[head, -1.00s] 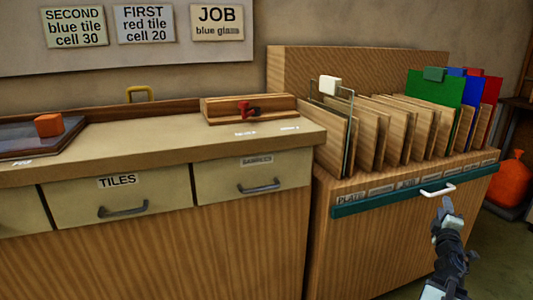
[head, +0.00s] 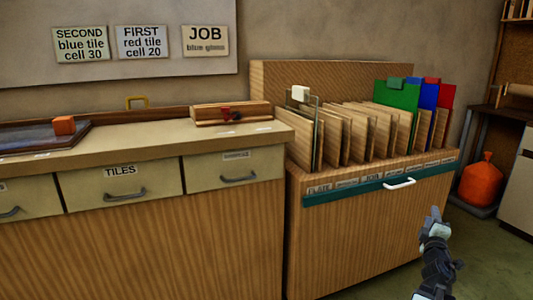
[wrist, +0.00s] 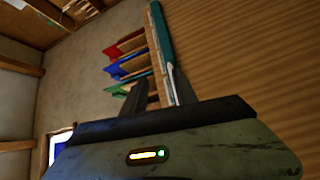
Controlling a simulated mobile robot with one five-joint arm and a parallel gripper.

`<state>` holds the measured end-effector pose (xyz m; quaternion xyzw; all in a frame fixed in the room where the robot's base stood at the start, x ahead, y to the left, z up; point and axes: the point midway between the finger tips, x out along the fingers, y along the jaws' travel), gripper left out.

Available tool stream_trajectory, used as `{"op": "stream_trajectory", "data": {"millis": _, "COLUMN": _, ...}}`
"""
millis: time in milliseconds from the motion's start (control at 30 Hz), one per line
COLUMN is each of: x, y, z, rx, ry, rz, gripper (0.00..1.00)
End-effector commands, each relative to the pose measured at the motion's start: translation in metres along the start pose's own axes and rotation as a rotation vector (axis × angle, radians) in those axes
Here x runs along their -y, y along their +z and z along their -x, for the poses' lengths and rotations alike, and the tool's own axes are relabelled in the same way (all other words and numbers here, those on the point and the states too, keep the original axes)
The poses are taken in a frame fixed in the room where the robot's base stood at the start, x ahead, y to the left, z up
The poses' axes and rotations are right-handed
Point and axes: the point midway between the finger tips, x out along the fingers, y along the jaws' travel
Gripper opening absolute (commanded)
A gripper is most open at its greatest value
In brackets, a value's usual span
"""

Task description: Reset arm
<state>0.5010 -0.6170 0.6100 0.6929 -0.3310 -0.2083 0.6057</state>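My arm and gripper (head: 435,216) show at the lower right of the head view, raised in front of the rack cabinet, to the right of and below its white handle (head: 399,183). In the wrist view two dark fingers of my gripper (wrist: 157,85) stand apart, with nothing between them. The picture there is turned on its side, with the cabinet's wooden front (wrist: 250,50) to the right and the coloured sheets beyond the fingertips.
The rack cabinet (head: 360,235) holds upright wooden dividers, a clear sheet, and green (head: 397,100), blue and red sheets. A counter (head: 110,160) with drawers stands left. Floor (head: 480,260) at lower right is open.

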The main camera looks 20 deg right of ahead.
Motion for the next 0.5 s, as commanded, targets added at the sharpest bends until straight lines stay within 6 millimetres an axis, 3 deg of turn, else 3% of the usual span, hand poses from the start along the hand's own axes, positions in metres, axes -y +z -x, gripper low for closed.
{"op": "stream_trajectory", "data": {"millis": 267, "x": 0.012, "y": -0.045, "z": -0.009, "rx": 0.095, "ry": -0.080, "rz": -0.172, "gripper": 0.34}}
{"op": "stream_trajectory", "data": {"millis": 367, "x": 0.025, "y": -0.072, "z": -0.009, "rx": 0.141, "ry": -0.139, "rz": -0.254, "gripper": 0.34}}
{"op": "stream_trajectory", "data": {"millis": 500, "x": 0.052, "y": -0.122, "z": 0.001, "rx": 0.222, "ry": -0.261, "rz": -0.389, "gripper": 0.34}}
